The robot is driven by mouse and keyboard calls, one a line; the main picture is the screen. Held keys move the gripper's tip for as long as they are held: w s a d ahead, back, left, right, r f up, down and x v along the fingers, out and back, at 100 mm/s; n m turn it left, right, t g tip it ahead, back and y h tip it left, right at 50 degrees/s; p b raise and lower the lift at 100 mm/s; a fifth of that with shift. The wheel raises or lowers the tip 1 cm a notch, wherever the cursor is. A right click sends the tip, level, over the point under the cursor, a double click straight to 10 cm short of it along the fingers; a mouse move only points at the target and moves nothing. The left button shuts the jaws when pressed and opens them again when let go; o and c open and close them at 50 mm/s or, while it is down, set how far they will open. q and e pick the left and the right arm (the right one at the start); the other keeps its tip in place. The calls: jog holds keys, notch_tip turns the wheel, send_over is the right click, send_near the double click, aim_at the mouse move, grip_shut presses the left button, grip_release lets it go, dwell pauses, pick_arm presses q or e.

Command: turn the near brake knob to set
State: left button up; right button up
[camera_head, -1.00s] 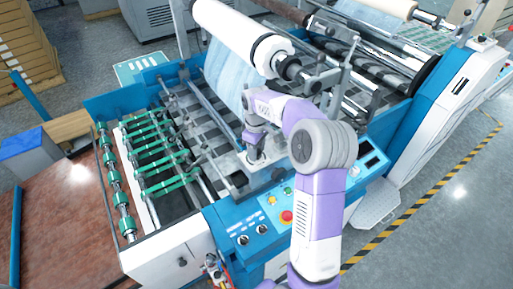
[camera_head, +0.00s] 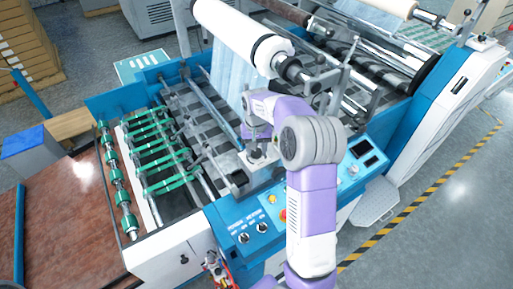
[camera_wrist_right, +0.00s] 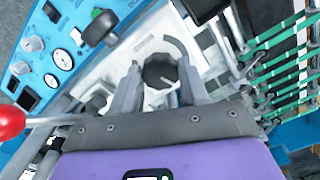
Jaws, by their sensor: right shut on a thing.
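The near brake knob (camera_wrist_right: 158,72) is dark and many-sided, with a pale pointer line, on a light plate in the right wrist view. My right gripper (camera_wrist_right: 160,82) has its two grey fingers on either side of the knob, shut on it. A curved grey mark shows on the plate beside the knob. In the head view my right gripper (camera_head: 257,155) is at the plate by the roll, and my fingers and wrist largely hide the knob. My left gripper is not in view.
The blue control panel (camera_head: 262,222) with knobs and buttons lies below my right arm. A large white roll (camera_head: 235,30) hangs above and behind. Green-ringed rollers (camera_head: 160,160) are to the left. In the wrist view a red ball (camera_wrist_right: 10,122) on a rod stands at the left.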

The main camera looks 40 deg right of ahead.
jog(key=m+p, duration=0.1)
jog(key=m, duration=0.4)
jog(key=shift+m, duration=0.3)
dwell(0.4)
jog(key=o, duration=1.1)
jog(key=shift+c, duration=0.2)
notch_tip(320, 180, up, 8)
jog(key=shift+f, duration=0.2)
